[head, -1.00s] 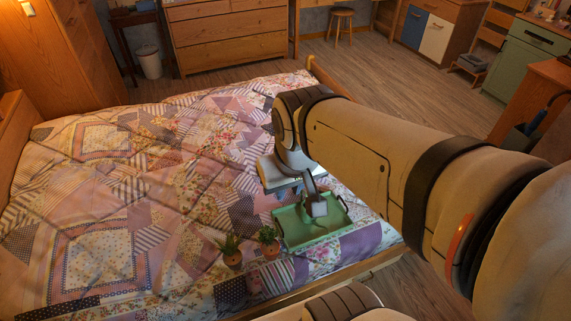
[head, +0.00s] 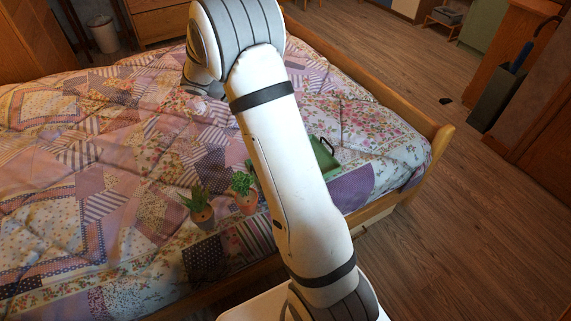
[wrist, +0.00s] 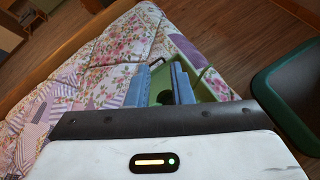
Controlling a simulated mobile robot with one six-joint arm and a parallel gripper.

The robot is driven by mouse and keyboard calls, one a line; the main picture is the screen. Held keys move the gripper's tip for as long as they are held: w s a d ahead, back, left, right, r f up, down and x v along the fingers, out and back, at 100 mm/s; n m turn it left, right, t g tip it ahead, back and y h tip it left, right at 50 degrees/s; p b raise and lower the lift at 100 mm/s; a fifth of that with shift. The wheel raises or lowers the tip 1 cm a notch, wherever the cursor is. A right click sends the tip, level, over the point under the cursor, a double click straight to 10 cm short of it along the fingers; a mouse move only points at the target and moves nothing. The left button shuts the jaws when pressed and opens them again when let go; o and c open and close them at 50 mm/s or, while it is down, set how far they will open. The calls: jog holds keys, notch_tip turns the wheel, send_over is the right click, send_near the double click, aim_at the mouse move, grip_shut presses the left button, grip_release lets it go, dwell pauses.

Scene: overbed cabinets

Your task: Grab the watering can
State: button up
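I cannot clearly make out the watering can in either current view. My gripper (wrist: 160,78) shows in the wrist view with its two blue fingers apart, and I see nothing held between them. A green tray (wrist: 188,50) with a dark handle lies on the bed beyond and below the fingers. In the head view the tray (head: 324,158) is mostly hidden behind my arm, and so is anything in it. My gripper is hidden in the head view.
Two potted plants, the left one in a clay pot (head: 203,217) and the right one in a clay pot (head: 246,204), stand on the quilted bed (head: 130,190). A dark green rounded object (wrist: 290,105) is close on the right in the wrist view.

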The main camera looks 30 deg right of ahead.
jog(key=w+f+n+h+b, duration=0.2)
jog(key=w+f+b, duration=0.1)
jog(key=f, duration=0.4)
jog(key=w+f+n+t+h+b, duration=0.1)
jog(key=w+f+n+h+b, duration=0.1)
jog(key=f, duration=0.6)
jog(key=w+f+n+h+b, duration=0.2)
jog(key=w+f+b, duration=0.2)
jog(key=w+f, duration=0.2)
jog(key=shift+d+f, duration=0.2)
jog(key=shift+f, duration=0.35)
jog(key=shift+d+f, duration=0.2)
jog(key=shift+f, duration=0.35)
jog(key=shift+d+f+h, duration=0.15)
jog(key=shift+d+h, duration=0.05)
jog(key=shift+h, duration=0.1)
jog(key=d+b, duration=0.1)
jog(key=d, duration=0.3)
jog(key=s+d+b, duration=0.1)
jog(key=d, duration=0.2)
jog(key=shift+s+d+f+b, duration=0.1)
jog(key=shift+f+b, duration=0.05)
jog(key=shift+b, duration=0.15)
grip_shut()
